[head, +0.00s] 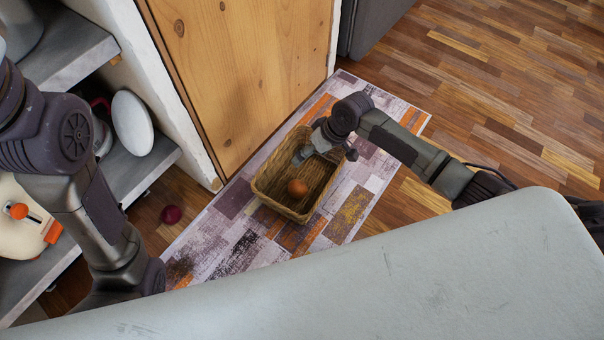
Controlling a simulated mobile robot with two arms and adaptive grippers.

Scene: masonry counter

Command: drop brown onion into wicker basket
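The wicker basket (262,184) stands upright on the patterned rug in the middle of the head view. The brown onion (297,188) lies inside it, on its bottom. My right gripper (326,156) is over the far part of the basket, with its fingers spread and nothing between them. It appears apart from the onion. My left arm shows at the left side, but its gripper is out of view.
A patterned rug (236,242) lies under the basket, beside a wooden panel (240,70). A dark red onion (171,214) lies on the floor left of the rug. Grey shelves (140,172) hold a white round object (132,122). Wooden floor at the right is clear.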

